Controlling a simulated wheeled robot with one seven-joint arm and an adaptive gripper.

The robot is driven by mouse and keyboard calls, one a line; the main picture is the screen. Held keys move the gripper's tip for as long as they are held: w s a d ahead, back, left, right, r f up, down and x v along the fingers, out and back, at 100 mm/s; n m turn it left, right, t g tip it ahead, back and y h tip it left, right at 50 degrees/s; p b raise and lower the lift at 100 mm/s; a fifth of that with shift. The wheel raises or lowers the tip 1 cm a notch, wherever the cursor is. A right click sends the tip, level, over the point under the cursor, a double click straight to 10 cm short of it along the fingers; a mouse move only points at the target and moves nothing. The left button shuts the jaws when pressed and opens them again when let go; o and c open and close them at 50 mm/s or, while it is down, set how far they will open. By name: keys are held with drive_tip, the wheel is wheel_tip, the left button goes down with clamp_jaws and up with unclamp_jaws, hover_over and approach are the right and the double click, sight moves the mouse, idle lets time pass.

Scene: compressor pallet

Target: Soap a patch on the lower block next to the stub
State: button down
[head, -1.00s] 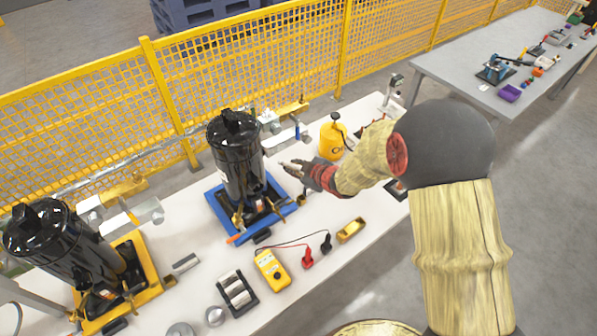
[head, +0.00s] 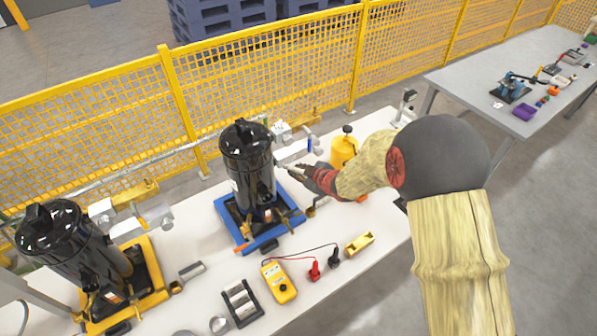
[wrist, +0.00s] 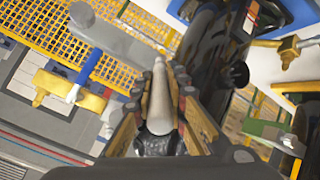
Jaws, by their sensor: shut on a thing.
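My gripper (head: 288,170) is just right of the near black compressor cylinder (head: 250,172), in front of the metal blocks. In the wrist view my gripper (wrist: 160,90) is shut on a pale tapered stick-like thing (wrist: 160,108), which points away from me. Behind the cylinder in the head view are an upper silver block (head: 282,130) and a lower silver block (head: 296,149), partly hidden by the cylinder and gripper. A brass stub (head: 302,117) is near them. A grey metal bar (wrist: 118,42) lies beyond the fingers. I cannot tell whether the stick touches anything.
A blue-handled valve (wrist: 88,66) is left of the fingers. A yellow bottle (head: 343,150) stands right of my gripper. The blue tray (head: 262,238), a yellow meter (head: 279,283) and a second black cylinder (head: 68,240) stand on the white table. A yellow mesh fence (head: 260,75) runs behind.

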drive_tip(key=shift+w+a, duration=0.4)
drive_tip(key=shift+w, duration=0.25)
idle(0.4)
drive_tip(key=shift+w+d+p, duration=1.7)
drive_tip(key=shift+w+d, duration=0.25)
drive_tip(key=shift+d, duration=0.85)
drive_tip(key=shift+s+a+b, duration=0.55)
drive_tip(key=shift+s+a, duration=0.1)
drive_tip(key=shift+a, duration=0.3)
drive_tip(key=shift+s+a+b, duration=0.5)
drive_tip(key=shift+s+a, duration=0.2)
drive_tip(key=shift+a, duration=0.25)
drive_tip(key=shift+s+a+b, duration=0.55)
drive_tip(key=shift+s+a, duration=0.1)
drive_tip(key=shift+a, duration=0.3)
drive_tip(key=s+d, duration=0.3)
drive_tip(key=s, duration=0.2)
drive_tip(key=shift+d, duration=0.2)
drive_tip(key=shift+d, duration=0.1)
